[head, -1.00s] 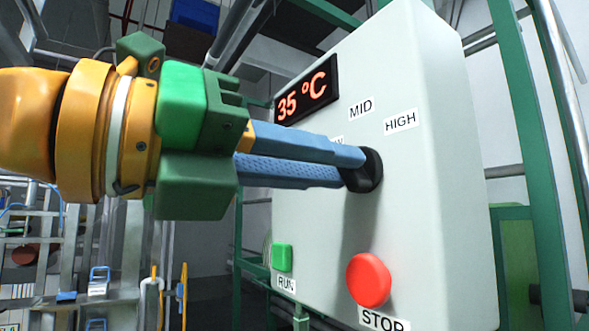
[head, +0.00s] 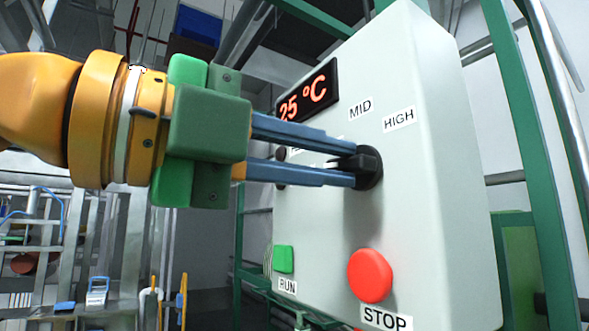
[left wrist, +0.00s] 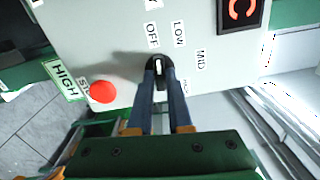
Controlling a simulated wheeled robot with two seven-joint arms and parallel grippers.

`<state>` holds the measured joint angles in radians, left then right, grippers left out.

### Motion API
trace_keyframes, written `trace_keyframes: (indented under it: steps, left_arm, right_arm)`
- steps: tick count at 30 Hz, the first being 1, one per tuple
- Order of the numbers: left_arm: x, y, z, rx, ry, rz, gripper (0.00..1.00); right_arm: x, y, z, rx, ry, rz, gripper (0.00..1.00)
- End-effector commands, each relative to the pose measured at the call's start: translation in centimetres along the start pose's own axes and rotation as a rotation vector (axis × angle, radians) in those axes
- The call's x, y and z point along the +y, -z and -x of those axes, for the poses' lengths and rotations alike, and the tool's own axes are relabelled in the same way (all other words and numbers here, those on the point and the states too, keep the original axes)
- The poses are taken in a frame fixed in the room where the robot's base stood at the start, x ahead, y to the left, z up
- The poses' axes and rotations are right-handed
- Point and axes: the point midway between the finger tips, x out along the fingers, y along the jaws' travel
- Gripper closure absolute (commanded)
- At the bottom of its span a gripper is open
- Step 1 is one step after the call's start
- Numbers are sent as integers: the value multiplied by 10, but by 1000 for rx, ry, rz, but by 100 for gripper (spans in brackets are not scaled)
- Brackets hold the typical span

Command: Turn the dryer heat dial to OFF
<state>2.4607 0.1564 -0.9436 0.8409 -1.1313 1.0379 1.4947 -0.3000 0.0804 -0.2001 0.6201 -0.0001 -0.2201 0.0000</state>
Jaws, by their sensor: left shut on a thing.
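The heat dial (head: 372,166) is a black round knob on the pale dryer control box (head: 440,200). My left gripper (head: 354,164) is shut on the dial's raised grip, one finger above and one below. In the left wrist view, the dial (left wrist: 158,60) sits between the fingertips, and its white mark points roughly toward the OFF label (left wrist: 152,35). The LOW label (left wrist: 178,33) and MID label (left wrist: 200,59) are to its right. In the head view, the fingers cover part of the labels left of the dial. The red display (head: 307,92) reads 25 °C.
A red STOP button (head: 369,276) is below the dial, and a green RUN button (head: 283,259) is at the lower left of the box. Green frame posts (head: 535,150) stand right of the box. Metal racks are at the lower left.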

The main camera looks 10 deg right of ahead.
Motion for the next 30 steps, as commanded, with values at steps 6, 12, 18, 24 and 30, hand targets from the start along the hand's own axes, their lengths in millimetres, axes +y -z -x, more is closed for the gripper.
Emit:
trace_keyframes:
  steps: [6, 12, 18, 24, 30]
  left_arm:
    - [-2, -1, 0, -1, 6, 91, 100]
    - [-2, 0, 0, -1, 5, 131, 100]
    - [-2, 0, 0, -1, 6, 143, 100]
    - [-2, 0, 0, -1, 6, 142, 100]
    - [-2, 0, 0, -1, 5, 142, 52]
  right_arm:
    - [0, 0, -1, 0, 0, 0, 100]
    - [0, 0, -2, 0, 0, 0, 100]
    - [0, 0, -2, 0, 0, 0, 100]
    - [0, 0, -2, 0, 0, 0, 100]
    - [0, 0, -2, 0, 0, 0, 100]
